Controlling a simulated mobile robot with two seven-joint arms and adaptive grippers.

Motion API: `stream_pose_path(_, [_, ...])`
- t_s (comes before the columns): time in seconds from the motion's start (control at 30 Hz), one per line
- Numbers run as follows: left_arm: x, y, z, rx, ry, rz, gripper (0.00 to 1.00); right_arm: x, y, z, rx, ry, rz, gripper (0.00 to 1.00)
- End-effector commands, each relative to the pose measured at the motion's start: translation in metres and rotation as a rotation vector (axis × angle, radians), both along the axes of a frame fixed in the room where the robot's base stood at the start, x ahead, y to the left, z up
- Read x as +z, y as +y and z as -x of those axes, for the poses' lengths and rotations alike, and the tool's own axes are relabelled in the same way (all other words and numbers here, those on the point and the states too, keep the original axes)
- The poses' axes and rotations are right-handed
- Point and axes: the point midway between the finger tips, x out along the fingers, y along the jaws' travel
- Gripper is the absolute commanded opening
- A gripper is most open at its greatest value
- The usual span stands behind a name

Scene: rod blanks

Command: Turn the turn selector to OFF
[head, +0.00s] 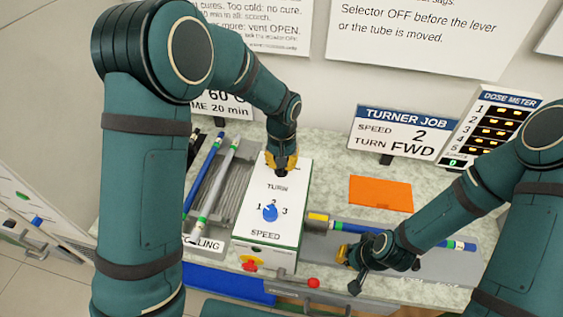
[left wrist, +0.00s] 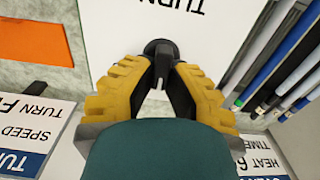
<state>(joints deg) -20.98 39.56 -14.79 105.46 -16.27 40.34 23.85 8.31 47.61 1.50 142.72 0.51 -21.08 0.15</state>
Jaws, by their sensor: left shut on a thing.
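The turn selector is a black knob (left wrist: 160,48) with a light pointer mark on the white top of the turner box (head: 285,185). My left gripper (head: 281,166) comes down on it from above, at the far end of the box top. In the left wrist view the yellow-and-black fingers (left wrist: 161,82) are shut on the knob from both sides. The pointer mark faces the bottom of that view. The selector's position labels are hidden, and only the word TURN is readable. My right gripper (head: 347,256) is low beside the rod, right of the box; its opening is unclear.
A blue speed knob (head: 270,212) is nearer on the same box top. A red button (head: 249,263) and red-knobbed lever (head: 313,283) are at its front. Rods lie in the cooling rack (head: 209,180) at left. An orange sheet (head: 380,194) lies flat at right. The job sign (head: 403,134) reads FWD.

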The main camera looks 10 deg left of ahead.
Motion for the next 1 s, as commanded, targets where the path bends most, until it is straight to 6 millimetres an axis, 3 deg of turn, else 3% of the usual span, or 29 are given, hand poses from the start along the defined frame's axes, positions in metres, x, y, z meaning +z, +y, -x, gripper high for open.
stream_pose_path(0.57, [-0.0018, -0.0004, 0.0019, -0.029, 0.006, -0.001, 0.00, -0.0007, 0.0001, 0.0000, 0.000, 0.000, 0.000, 0.00])
stream_pose_path(0.6, [-0.0018, -0.0005, 0.0019, -0.029, 0.006, -0.001, 0.29, -0.0007, 0.0001, 0.0001, 0.000, 0.000, 0.000, 0.00])
stream_pose_path(0.63, [-0.0018, -0.0004, 0.0019, -0.029, 0.006, -0.001, 0.39, -0.0007, 0.0001, 0.0001, 0.000, 0.000, 0.000, 0.00])
stream_pose_path(0.67, [-0.0017, -0.0004, 0.0017, -0.029, 0.006, -0.001, 0.44, -0.0007, 0.0001, 0.0001, 0.000, 0.000, 0.000, 0.00])
stream_pose_path(1.0, [0.0023, -0.0004, 0.0003, -0.028, 0.001, 0.000, 0.44, -0.0007, 0.0000, 0.0001, 0.000, 0.000, 0.000, 0.00])
